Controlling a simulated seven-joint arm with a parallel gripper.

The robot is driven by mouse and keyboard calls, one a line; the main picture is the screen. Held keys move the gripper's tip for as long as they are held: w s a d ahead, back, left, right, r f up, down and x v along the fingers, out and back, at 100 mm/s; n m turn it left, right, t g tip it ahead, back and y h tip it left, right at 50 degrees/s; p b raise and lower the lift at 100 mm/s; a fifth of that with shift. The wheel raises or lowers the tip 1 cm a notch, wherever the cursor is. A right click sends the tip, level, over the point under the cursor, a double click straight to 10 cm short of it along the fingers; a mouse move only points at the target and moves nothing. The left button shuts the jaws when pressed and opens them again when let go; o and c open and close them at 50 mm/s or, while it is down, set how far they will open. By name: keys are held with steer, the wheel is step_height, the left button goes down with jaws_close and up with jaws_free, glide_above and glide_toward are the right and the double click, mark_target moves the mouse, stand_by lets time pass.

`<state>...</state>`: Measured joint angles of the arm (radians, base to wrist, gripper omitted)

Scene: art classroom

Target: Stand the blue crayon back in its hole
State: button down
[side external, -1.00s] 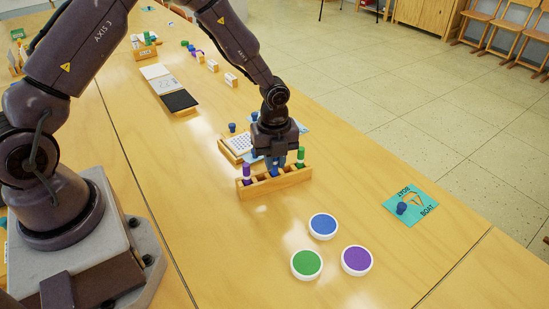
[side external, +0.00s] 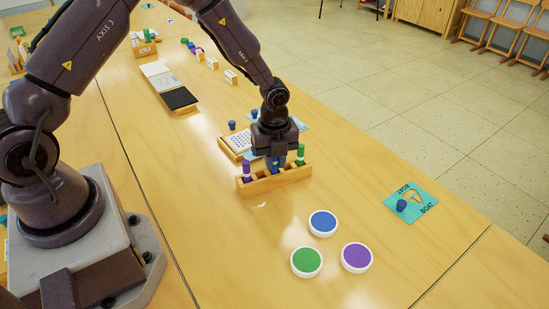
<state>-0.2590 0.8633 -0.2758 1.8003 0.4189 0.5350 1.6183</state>
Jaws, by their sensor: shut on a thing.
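The wooden holder (side external: 277,184) stands on the table in the side view, with a purple crayon (side external: 246,173) upright at its left end and a green crayon (side external: 301,155) upright at its right end. My gripper (side external: 276,158) points down over the middle of the holder, shut on the blue crayon (side external: 278,168). The blue crayon looks about upright between the other two. The fingers cover much of it and the holder's front wall hides its lower end, so I cannot tell how deep it sits.
Blue (side external: 323,222), green (side external: 306,261) and purple (side external: 356,257) round pads lie in front of the holder. A teal card (side external: 415,202) with a blue knob on it lies at right. A dotted board (side external: 240,143) lies close behind the holder.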

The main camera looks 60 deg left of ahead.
steer(key=shift+f, duration=0.35)
stand_by(0.5)
steer(key=c, duration=1)
jaws_free()
steer(key=shift+o, duration=0.4)
steer(key=shift+o, duration=0.7)
steer(key=shift+r, duration=0.15)
steer(key=shift+r, duration=2.9)
